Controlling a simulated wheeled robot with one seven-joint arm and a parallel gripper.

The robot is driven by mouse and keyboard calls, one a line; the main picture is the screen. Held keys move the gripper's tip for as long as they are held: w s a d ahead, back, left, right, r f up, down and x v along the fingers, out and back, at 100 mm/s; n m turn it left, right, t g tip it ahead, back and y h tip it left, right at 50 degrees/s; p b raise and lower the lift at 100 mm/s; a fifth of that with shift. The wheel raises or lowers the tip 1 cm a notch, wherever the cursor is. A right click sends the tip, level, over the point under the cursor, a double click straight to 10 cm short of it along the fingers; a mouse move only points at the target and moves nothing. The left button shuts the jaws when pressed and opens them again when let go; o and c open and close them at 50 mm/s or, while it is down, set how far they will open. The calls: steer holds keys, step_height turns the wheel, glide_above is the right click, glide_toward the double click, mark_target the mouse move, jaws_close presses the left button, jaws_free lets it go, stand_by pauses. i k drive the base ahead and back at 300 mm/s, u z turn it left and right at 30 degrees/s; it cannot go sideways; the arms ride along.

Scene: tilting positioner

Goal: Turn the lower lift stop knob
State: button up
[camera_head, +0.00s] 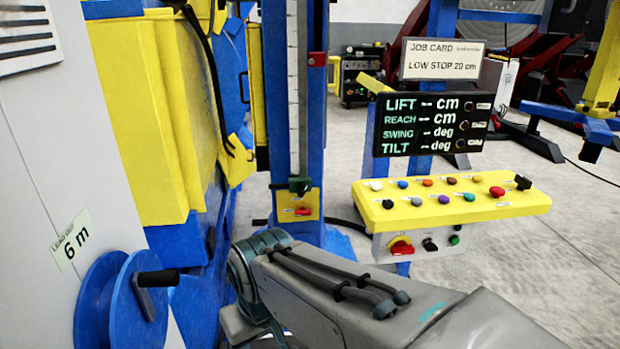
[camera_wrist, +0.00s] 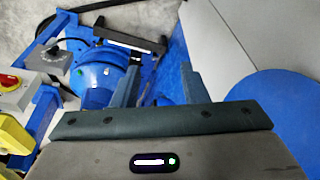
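A blue column (camera_head: 275,110) carries a vertical white scale (camera_head: 293,90). A dark green stop clamp (camera_head: 299,185) sits low on the scale and looks like the lower lift stop; its knob is too small to make out. A red clamp (camera_head: 317,59) sits higher up. Just below the dark clamp is a yellow plate (camera_head: 312,200) with a red handle (camera_head: 303,211). My gripper (camera_wrist: 158,76) shows in the wrist view with its two fingers apart and nothing between them. It is not clearly visible in the head view, where my arm lies below the column.
A job card (camera_head: 442,60) reads "LOW STOP 20 cm". The display (camera_head: 430,124) shows dashes for lift, reach, swing and tilt. A yellow button panel (camera_head: 465,212) stands at right. A blue handwheel (camera_head: 105,300) with a black crank grip is at lower left.

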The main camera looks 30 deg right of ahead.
mark_target(304, 187)
steer(key=z, duration=0.75)
steer(key=i, duration=0.7)
steer(key=z, duration=0.7)
steer(key=i, duration=0.45)
steer(key=u, duration=0.05)
